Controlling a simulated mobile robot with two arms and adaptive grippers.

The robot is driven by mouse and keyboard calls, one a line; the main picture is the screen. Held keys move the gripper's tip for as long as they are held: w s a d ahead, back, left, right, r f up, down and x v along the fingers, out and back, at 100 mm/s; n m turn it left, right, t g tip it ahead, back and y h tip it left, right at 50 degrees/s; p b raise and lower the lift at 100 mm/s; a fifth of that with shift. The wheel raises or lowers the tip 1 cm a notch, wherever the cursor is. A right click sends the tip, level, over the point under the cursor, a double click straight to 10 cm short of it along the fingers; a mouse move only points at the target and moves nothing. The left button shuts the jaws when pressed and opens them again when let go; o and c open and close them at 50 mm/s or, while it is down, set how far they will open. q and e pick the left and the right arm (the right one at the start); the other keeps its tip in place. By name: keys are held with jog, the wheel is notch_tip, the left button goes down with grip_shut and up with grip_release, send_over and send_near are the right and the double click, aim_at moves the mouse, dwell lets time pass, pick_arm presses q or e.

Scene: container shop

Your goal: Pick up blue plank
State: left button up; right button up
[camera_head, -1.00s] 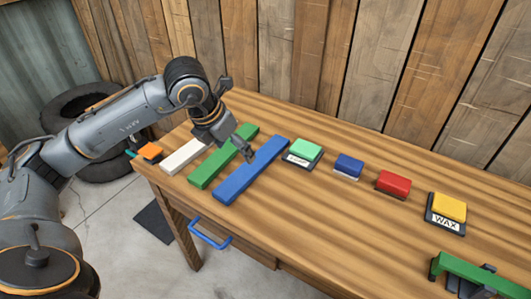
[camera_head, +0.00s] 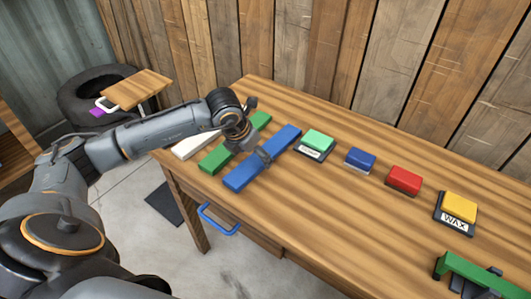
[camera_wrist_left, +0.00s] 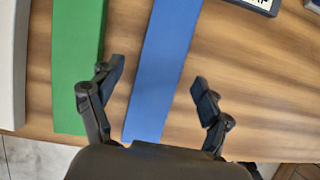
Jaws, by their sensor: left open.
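The blue plank (camera_head: 272,149) lies flat on the wooden table, between the green plank and the green-topped block. It also shows in the left wrist view (camera_wrist_left: 163,70), running away from the gripper. My left gripper (camera_head: 262,155) is over the middle of the blue plank. In the left wrist view my left gripper (camera_wrist_left: 158,88) is open, with one finger on each side of the blue plank. The left finger appears over the gap by the green plank. Nothing is held. Whether the fingers touch the plank cannot be told. My right gripper is not in view.
A green plank (camera_head: 215,160) and a white plank (camera_head: 192,146) lie left of the blue one. Green (camera_head: 317,140), blue (camera_head: 360,158), red (camera_head: 404,179) and yellow (camera_head: 459,206) blocks stand rightward. A green piece (camera_head: 480,273) is at lower right. Table front is clear.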

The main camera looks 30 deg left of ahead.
pick_arm(q)
jog(key=shift+x, duration=0.95)
jog(key=shift+w, duration=0.1)
jog(key=c, duration=1.4)
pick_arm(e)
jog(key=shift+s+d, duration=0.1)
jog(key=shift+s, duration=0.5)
pick_arm(q)
jog(key=shift+r, duration=0.1)
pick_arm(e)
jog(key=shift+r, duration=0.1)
